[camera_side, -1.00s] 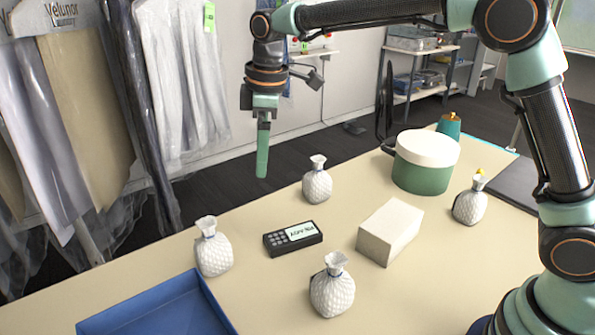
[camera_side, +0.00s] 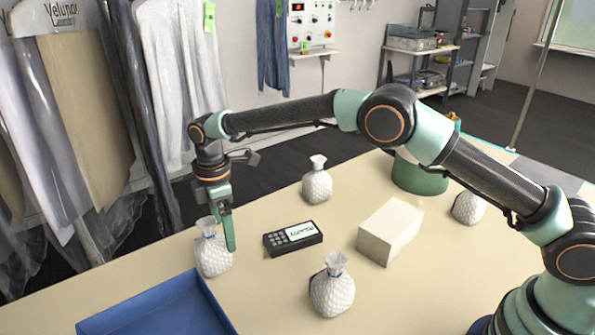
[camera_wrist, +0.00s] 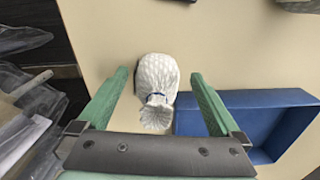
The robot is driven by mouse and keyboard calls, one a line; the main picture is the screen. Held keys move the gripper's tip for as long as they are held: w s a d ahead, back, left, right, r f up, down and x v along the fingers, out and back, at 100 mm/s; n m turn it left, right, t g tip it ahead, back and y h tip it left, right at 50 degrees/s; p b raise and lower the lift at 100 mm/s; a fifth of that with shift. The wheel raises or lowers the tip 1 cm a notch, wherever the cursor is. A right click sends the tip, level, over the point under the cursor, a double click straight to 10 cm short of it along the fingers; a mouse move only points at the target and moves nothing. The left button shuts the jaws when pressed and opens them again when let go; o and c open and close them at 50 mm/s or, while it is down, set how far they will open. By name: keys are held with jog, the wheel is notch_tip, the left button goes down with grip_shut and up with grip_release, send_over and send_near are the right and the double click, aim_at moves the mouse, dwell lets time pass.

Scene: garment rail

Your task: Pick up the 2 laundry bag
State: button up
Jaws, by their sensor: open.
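Several white, quilted laundry bags with gathered necks stand on the beige table. The left bag (camera_side: 213,257) is upright near the blue tray; in the wrist view this bag (camera_wrist: 158,75) shows a blue tie at its neck. The others are a back bag (camera_side: 317,187), a front bag (camera_side: 332,291) and a right bag (camera_side: 467,208) partly hidden by my arm. My gripper (camera_side: 222,242) points down at the left bag. In the wrist view its green fingers (camera_wrist: 160,78) are open, one on each side of the bag, with gaps visible between.
A blue tray (camera_side: 160,310) lies just in front of the left bag. A dark handheld device (camera_side: 292,238) and a pale box (camera_side: 390,231) lie to the right. A green canister (camera_side: 418,178) stands behind. Hanging garments (camera_side: 90,130) line the left, beyond the table edge.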

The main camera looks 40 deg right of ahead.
aim_at(223, 237)
jog(key=shift+a+f, duration=0.1)
jog(key=shift+f, duration=2.9)
jog(key=shift+c, duration=0.3)
jog(key=shift+w+r, duration=0.1)
jog(key=c, duration=1.5)
